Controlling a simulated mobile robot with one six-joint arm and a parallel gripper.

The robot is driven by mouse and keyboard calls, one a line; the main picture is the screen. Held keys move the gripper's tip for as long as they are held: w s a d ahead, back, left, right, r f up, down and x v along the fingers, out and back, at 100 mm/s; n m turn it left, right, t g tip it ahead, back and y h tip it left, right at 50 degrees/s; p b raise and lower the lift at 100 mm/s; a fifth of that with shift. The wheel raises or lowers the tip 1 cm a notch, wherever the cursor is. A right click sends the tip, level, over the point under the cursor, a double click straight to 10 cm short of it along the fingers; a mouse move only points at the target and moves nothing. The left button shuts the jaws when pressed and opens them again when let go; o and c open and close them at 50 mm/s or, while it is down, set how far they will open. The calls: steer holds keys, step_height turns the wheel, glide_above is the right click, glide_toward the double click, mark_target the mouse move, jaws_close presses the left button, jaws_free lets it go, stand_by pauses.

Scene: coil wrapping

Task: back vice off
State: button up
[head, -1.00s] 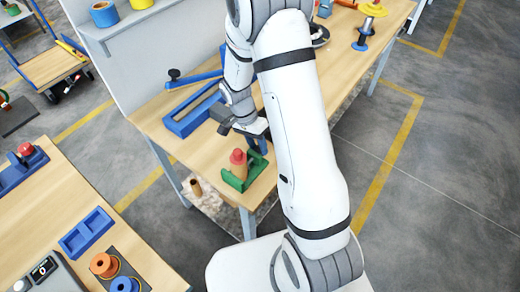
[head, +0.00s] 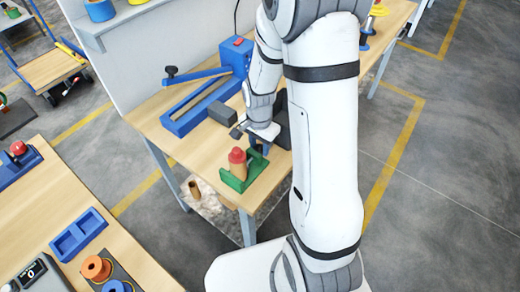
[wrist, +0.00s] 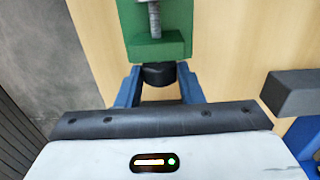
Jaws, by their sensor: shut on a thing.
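The green vice (head: 232,184) sits near the front corner of the workbench, with an upright tan cylinder with a red top (head: 237,161) standing in it. The wrist view shows the vice's green end block (wrist: 160,48) and its metal screw (wrist: 155,18). A black knob (wrist: 158,73) sits at the near end of the screw. My gripper (head: 258,146) is just behind the vice in the head view. Its blue fingers (wrist: 160,80) are shut on the black knob, one on each side. The finger contact is partly hidden in the head view.
A blue press frame with a lever (head: 190,112) stands behind the vice on the workbench (head: 150,112). A dark grey block (wrist: 292,92) is close at the right in the wrist view. A second table (head: 40,205) at the left holds spools and a blue tray.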

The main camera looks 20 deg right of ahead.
steer(key=f+t+b, duration=0.1)
steer(key=b, duration=0.1)
steer(key=shift+s+d+y+b, duration=0.1)
steer(key=shift+d+y+b, duration=0.05)
steer(key=shift+y+b, duration=0.25)
steer(key=t+b, duration=0.1)
steer(key=b, duration=0.3)
steer(key=shift+s+d+y, duration=0.1)
steer(key=shift+s+y, duration=0.05)
steer(key=shift+y, duration=0.25)
steer(key=shift+r+t+b, duration=0.15)
steer(key=shift+t+b, duration=0.15)
steer(key=shift+b, duration=0.3)
steer(key=shift+s+r, duration=0.1)
steer(key=shift+r, duration=0.15)
steer(key=f+b, duration=0.1)
steer(key=b, duration=0.2)
steer(key=shift+d+t+y, duration=0.1)
steer(key=shift+t+y, duration=0.2)
steer(key=shift+y, duration=0.1)
steer(key=t+b, duration=0.1)
steer(key=b, duration=0.4)
steer(key=t+y+b, duration=0.1)
steer(key=b, duration=0.4)
steer(key=shift+s+d, duration=0.1)
steer(key=shift+s, duration=0.15)
steer(key=shift+r+y, duration=0.3)
steer(key=shift+y, duration=0.1)
